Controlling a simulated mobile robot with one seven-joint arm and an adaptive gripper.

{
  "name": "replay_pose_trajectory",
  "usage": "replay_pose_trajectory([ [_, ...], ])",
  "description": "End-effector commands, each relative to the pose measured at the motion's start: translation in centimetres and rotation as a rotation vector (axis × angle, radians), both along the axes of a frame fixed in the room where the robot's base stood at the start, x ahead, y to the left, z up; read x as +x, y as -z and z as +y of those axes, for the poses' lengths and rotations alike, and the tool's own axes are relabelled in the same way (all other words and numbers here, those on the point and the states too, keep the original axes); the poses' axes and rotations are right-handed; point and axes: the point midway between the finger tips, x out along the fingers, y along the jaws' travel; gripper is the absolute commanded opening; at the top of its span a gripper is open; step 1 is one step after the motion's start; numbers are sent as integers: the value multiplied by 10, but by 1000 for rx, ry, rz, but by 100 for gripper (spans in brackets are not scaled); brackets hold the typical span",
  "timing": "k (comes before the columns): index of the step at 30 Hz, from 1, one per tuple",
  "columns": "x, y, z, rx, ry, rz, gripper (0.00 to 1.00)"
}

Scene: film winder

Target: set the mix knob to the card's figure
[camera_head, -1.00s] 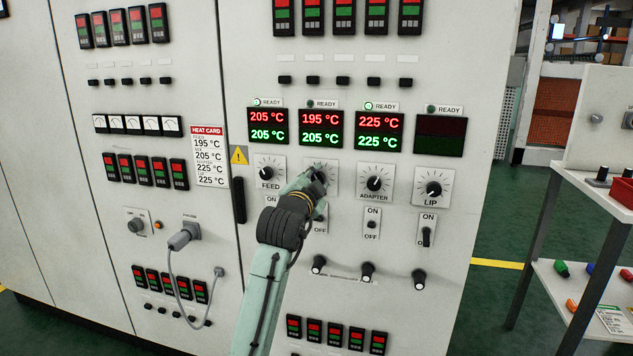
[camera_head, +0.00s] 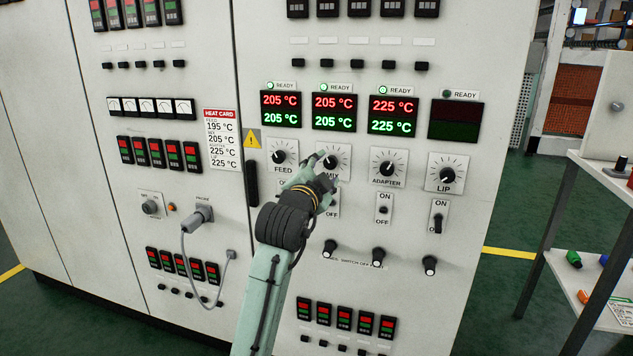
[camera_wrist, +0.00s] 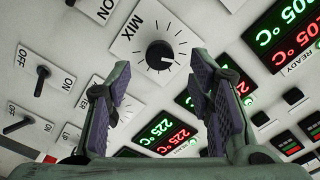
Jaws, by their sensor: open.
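The mix knob (camera_head: 330,162) is a black round knob on a white dial plate, second from left in the row; it also shows in the wrist view (camera_wrist: 160,55). The mix display (camera_head: 334,112) reads 205 °C in red over 205 °C in green, and its READY lamp (camera_head: 325,88) glows green. The heat card (camera_head: 221,140) gives 205 °C on its second line. My gripper (camera_wrist: 160,72) is open and empty. Its fingers stand either side of the mix knob in the wrist view, apparently short of it. In the head view my gripper partly covers the mix plate.
The feed knob (camera_head: 279,157) is close at left, the adapter knob (camera_head: 387,169) and lip knob (camera_head: 446,175) at right. On/off switches sit below, including the lip switch (camera_head: 438,222). A black handle (camera_head: 252,184) is left. A table (camera_head: 590,185) stands at far right.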

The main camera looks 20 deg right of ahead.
Motion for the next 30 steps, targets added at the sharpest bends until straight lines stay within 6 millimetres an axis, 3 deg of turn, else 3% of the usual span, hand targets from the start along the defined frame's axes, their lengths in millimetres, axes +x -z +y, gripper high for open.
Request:
replay_pose_trajectory([
  [3, -22, 0, 16, -1, 0, -2, 48],
  [10, -51, 0, 34, -1, 0, -1, 48],
  [25, -57, -3, 43, -8, -8, -5, 48],
  [28, -54, -17, 66, -56, -52, -34, 48],
  [30, -52, -35, 98, -119, -110, -76, 48],
])
